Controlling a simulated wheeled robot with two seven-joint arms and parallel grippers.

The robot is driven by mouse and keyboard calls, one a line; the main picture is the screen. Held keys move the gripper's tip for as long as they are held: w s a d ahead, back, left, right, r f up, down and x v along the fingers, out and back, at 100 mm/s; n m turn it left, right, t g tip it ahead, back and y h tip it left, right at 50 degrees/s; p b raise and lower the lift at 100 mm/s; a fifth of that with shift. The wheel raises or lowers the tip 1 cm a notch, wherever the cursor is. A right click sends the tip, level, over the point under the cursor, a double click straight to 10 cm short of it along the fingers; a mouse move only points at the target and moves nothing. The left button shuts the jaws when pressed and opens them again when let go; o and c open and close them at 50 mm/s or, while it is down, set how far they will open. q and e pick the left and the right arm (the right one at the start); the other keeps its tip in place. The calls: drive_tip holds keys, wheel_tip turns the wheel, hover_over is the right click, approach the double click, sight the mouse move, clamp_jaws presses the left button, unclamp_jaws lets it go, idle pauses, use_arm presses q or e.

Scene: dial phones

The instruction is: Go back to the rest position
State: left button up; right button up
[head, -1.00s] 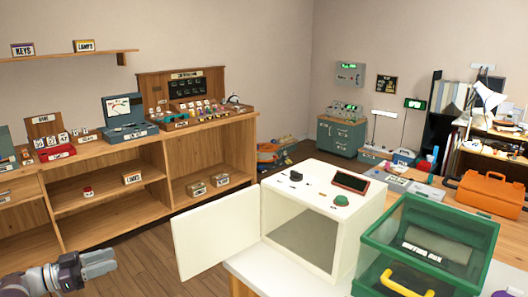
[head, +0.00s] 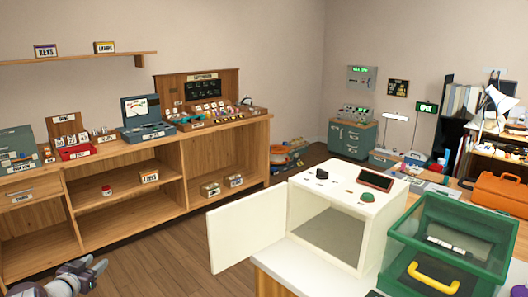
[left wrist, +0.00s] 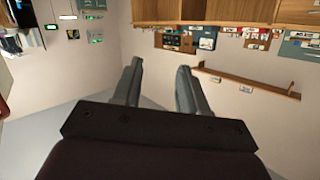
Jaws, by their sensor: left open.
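My left gripper (head: 90,270) is at the bottom left of the head view, low over the wooden floor and in front of the shelf unit. It is open and empty. My right gripper does not show in the head view.
A white box (head: 336,215) with its door (head: 246,225) swung open stands on the table at right. A green clear-walled bin (head: 455,240) with a yellow handle stands beside it. A wooden shelf unit (head: 130,210) lines the left wall. Wooden floor (head: 165,262) is clear between.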

use_arm(q)
drive_tip(key=s+d+f+n+g+y, duration=0.35)
drive_tip(key=s+d+f+g, duration=0.25)
drive_tip(key=s+d+g, duration=0.4)
drive_tip(key=s+d+r+g+h, duration=0.3)
drive_tip(key=s+d+g+h, duration=0.15)
drive_tip(key=s+d, duration=1.85)
drive_tip(key=d+r+m+p, duration=0.2)
drive_tip(key=d+r+p, duration=0.1)
drive_tip(key=r+p, duration=0.9)
wheel_tip(320, 180, up, 3)
drive_tip(key=shift+d+y, duration=0.4)
